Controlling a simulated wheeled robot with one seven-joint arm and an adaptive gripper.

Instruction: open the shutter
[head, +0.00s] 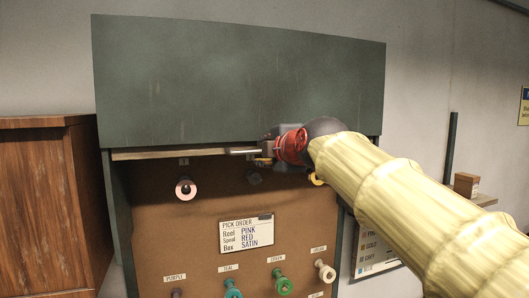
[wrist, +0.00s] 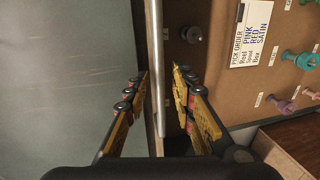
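The dark green shutter (head: 240,75) covers the upper part of the cabinet, its lower edge above a brown pegboard. A pale rail (head: 185,153) runs along that edge, with a short metal bar handle (head: 244,151) near my gripper. My gripper (head: 262,160) is at the right part of this edge, partly hidden by its own wrist. In the wrist view, the handle bar (wrist: 157,60) runs lengthwise between the two parted fingers of my gripper (wrist: 161,78). Gaps show on both sides of the bar; I cannot tell whether either finger touches it.
The pegboard (head: 205,215) below the shutter holds several coloured spools and a pick order card (head: 246,234). A wooden cabinet (head: 40,205) stands close on the left. A small shelf (head: 484,200) with a box is on the right wall.

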